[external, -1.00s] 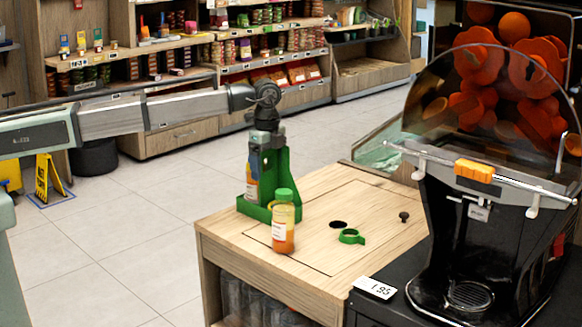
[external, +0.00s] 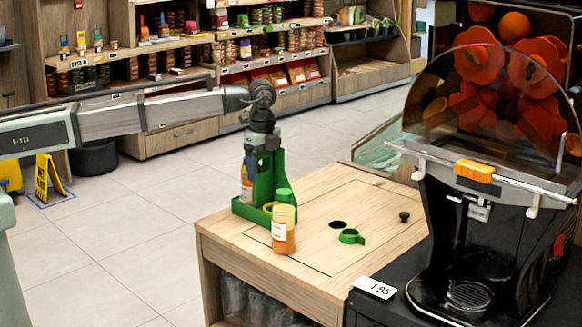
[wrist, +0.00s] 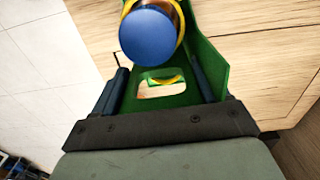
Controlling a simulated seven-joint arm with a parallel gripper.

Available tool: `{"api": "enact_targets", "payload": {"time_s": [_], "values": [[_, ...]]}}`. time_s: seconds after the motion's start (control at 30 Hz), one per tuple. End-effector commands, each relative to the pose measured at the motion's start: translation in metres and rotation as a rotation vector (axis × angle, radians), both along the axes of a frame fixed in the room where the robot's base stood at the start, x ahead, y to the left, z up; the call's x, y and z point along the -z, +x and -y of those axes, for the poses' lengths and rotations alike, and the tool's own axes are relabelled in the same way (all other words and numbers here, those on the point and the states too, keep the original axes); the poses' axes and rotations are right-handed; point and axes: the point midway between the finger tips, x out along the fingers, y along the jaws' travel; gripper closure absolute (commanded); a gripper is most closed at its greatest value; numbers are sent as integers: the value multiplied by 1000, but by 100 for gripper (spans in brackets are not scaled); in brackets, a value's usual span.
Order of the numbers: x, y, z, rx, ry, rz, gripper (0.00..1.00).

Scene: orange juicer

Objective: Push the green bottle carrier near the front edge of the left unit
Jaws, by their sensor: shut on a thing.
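The green bottle carrier (external: 279,170) stands upright on the left wooden unit (external: 330,270), near its left corner. An orange-filled bottle (external: 247,185) shows at the carrier's left side. A bottle with a blue cap (wrist: 148,36) sits in the carrier in the wrist view. My gripper (external: 259,160) comes down from above at the carrier; in the wrist view its dark fingers (wrist: 160,78) lie on either side of the carrier's green end with the handle hole. It is shut on the carrier. The fingertips are partly hidden in the external view.
An orange juice bottle (external: 283,236) stands close in front of the carrier; a green cap (external: 283,195) shows above it. The juicer (external: 480,220) stands at the right.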

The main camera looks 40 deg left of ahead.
Motion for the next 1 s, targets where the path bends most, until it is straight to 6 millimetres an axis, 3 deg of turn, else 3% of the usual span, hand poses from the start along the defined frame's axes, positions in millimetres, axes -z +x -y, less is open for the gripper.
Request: {"api": "enact_targets", "payload": {"time_s": [0.7, 1.0], "values": [[0, -71, -5, 1, 0, 0, 61], [0, -92, -7, -1, 0, 0, 61]]}}
